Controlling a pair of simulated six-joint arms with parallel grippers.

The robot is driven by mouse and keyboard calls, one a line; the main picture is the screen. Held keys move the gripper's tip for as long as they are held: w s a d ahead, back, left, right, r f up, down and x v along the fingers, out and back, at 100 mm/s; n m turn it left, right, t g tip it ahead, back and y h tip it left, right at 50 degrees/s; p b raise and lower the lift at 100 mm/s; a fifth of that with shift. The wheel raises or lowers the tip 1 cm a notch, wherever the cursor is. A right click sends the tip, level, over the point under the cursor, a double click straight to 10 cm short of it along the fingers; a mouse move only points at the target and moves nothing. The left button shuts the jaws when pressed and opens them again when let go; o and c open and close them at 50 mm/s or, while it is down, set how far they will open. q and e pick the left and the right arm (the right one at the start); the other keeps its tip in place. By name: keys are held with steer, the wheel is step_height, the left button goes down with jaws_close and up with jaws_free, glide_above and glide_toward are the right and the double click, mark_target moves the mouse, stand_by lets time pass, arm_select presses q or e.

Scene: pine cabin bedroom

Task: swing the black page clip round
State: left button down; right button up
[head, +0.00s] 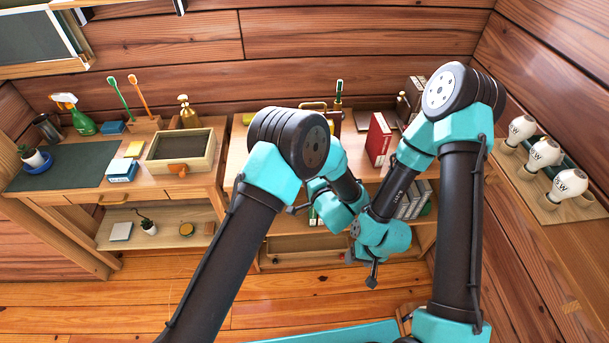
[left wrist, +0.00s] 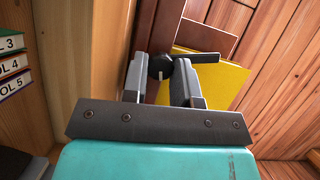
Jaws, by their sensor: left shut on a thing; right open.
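The black page clip (left wrist: 161,66) shows in the left wrist view as a round black hub with a short arm reaching right. It sits on a reddish-brown wooden piece, in front of a yellow sheet (left wrist: 225,82). My left gripper (left wrist: 160,82) has its two fingers on either side of the hub and is shut on it. The clip cannot be made out in the head view, where my arms cover that area. My right gripper (head: 371,274) hangs in front of the shelf unit, away from the clip, open and empty.
A red book (head: 378,140) stands on the shelf top. A wooden tray (head: 207,150) sits on the left desk. White bulbs (head: 543,152) line the right wall.

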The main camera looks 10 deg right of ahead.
arm_select(q)
steer(key=shift+m, duration=0.5)
steer(key=c, duration=0.9)
jaws_free()
steer(key=shift+f, duration=0.1)
